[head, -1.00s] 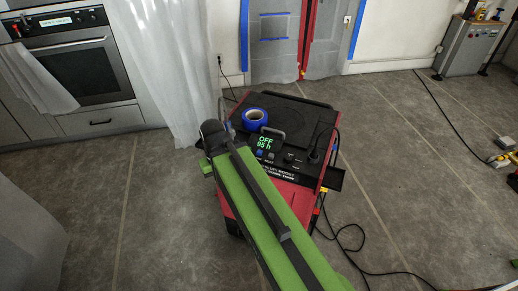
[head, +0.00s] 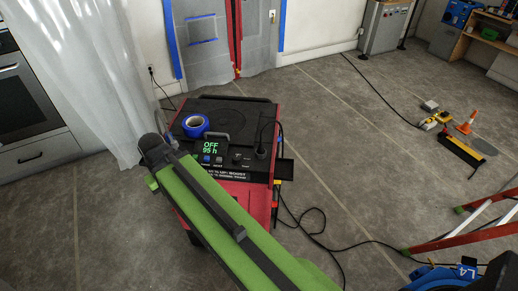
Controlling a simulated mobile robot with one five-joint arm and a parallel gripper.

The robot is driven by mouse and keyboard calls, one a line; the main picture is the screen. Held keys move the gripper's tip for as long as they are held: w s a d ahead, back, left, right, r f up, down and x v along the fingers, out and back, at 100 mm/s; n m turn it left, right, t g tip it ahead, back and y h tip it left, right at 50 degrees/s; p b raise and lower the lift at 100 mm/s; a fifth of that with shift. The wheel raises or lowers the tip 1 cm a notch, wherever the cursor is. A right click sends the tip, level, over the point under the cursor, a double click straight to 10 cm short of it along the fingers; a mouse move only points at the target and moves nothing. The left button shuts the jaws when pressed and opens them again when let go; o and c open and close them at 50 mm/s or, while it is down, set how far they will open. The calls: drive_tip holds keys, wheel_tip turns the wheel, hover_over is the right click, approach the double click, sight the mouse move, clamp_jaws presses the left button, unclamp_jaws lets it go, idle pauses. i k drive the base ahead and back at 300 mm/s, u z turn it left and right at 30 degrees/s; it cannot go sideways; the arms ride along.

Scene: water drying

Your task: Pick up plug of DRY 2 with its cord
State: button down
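A red and black machine (head: 240,190) stands on the floor, its lit display (head: 211,149) reading "OFF 95 h". A black plug-like end (head: 262,150) with a black cord stands at the right of its panel. I cannot read a DRY 2 label. A black cord (head: 318,232) lies looped on the floor right of the machine. My green arm crosses the machine's front left. The far end of my arm (head: 155,150) is beside the machine's left edge; my gripper's fingers cannot be made out there, and I see nothing held.
A blue tape roll (head: 196,125) lies on the machine. A translucent curtain (head: 95,80) hangs at left.

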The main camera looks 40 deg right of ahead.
sight(261, 149)
drive_tip(key=k, duration=1.15)
drive_tip(key=u, duration=0.4)
drive_tip(key=i, duration=1.7)
drive_tip(key=z, duration=0.75)
